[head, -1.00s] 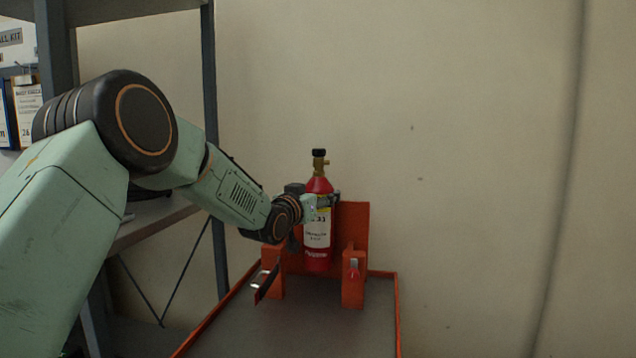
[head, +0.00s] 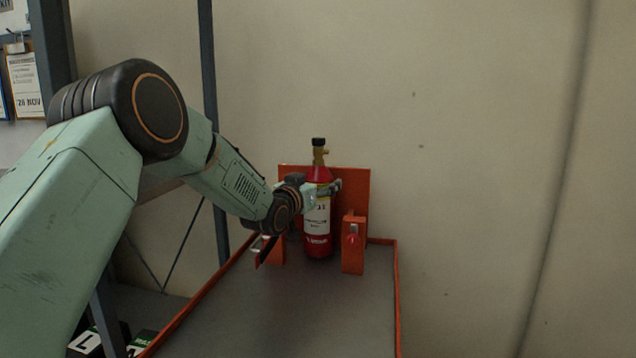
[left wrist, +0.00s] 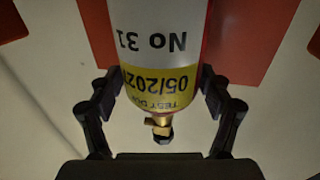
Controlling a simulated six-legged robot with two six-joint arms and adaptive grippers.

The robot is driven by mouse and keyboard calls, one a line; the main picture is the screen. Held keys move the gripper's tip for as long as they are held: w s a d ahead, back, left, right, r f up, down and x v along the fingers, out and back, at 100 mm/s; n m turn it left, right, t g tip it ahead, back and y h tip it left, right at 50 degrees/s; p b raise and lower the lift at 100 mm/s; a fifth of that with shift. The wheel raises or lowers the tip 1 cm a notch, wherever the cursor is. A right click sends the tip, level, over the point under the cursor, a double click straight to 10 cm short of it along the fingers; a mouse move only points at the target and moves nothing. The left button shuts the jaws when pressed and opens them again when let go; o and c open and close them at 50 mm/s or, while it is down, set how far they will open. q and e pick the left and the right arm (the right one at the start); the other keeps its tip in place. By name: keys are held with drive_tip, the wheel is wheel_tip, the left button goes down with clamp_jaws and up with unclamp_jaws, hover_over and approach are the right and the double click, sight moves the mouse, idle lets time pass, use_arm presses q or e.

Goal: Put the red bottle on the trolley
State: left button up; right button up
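The red bottle (head: 318,215) stands upright between the two orange posts of the trolley (head: 398,300), in front of its orange back panel. It has a white and yellow label and a brass valve with a black cap. I cannot tell whether its base touches the grey deck. My left gripper (head: 324,190) reaches in from the left around the upper body of the bottle. In the left wrist view, the fingers (left wrist: 160,95) press both sides of the bottle (left wrist: 160,35) near its shoulder, so it is shut on it. My right gripper is not in view.
A grey metal rack (head: 212,120) stands at the left, behind my arm. Small red-tipped catches sit on the posts (head: 354,240). The trolley deck in front of the bottle is bare, with a raised orange rim. A plain wall is behind.

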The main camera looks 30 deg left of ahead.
use_arm(q)
drive_tip(key=shift+o, duration=0.7)
drive_tip(key=shift+w+a+f, duration=0.1)
drive_tip(key=shift+w, duration=0.05)
drive_tip(key=s+p, duration=0.1)
drive_tip(key=s, duration=0.6)
drive_tip(key=shift+s+p, duration=0.3)
drive_tip(key=shift+p, duration=0.05)
drive_tip(key=shift+o, duration=0.4)
